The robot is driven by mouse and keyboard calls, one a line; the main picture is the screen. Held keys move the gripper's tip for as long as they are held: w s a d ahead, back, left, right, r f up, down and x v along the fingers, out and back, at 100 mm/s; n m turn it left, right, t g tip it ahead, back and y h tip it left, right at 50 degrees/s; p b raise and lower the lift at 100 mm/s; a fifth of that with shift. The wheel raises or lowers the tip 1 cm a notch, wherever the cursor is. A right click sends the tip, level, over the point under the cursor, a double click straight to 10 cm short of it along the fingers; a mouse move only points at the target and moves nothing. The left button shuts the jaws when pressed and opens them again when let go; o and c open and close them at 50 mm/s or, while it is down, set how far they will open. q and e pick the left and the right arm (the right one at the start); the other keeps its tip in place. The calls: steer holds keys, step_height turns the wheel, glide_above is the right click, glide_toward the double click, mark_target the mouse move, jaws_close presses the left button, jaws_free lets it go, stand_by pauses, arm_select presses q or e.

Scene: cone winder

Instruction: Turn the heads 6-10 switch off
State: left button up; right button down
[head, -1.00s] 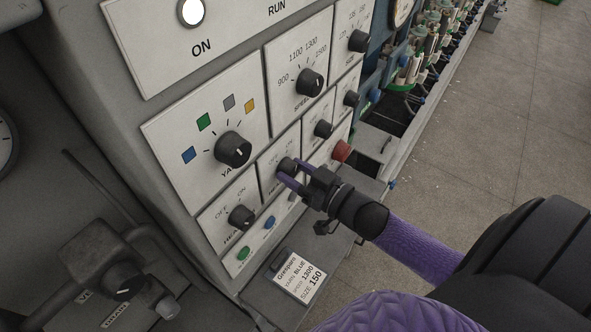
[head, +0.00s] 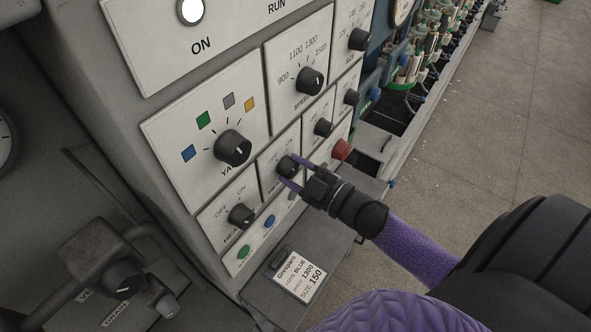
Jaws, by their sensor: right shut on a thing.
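The control panel carries a row of small black OFF/ON knobs. The middle knob (head: 288,166) sits between the two purple fingers of my right gripper (head: 289,172), which is shut on it. The lettering under that knob is hidden by the gripper, and its pointer direction cannot be made out. To its lower left is another OFF/ON knob (head: 241,216), with a label starting "HEA". A further small knob (head: 323,128) is at its upper right. My left gripper is not in view.
A red button (head: 341,149) is close to the right of my gripper. Green (head: 244,252) and blue (head: 269,221) buttons lie below the knobs. The yarn knob (head: 233,149) and speed knob (head: 310,82) are above. A label card (head: 299,277) lies on the ledge below.

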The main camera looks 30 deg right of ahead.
steer(key=shift+n, duration=0.4)
steer(key=shift+c, duration=0.7)
jaws_free()
steer(key=b+v, duration=0.1)
steer(key=v, duration=0.9)
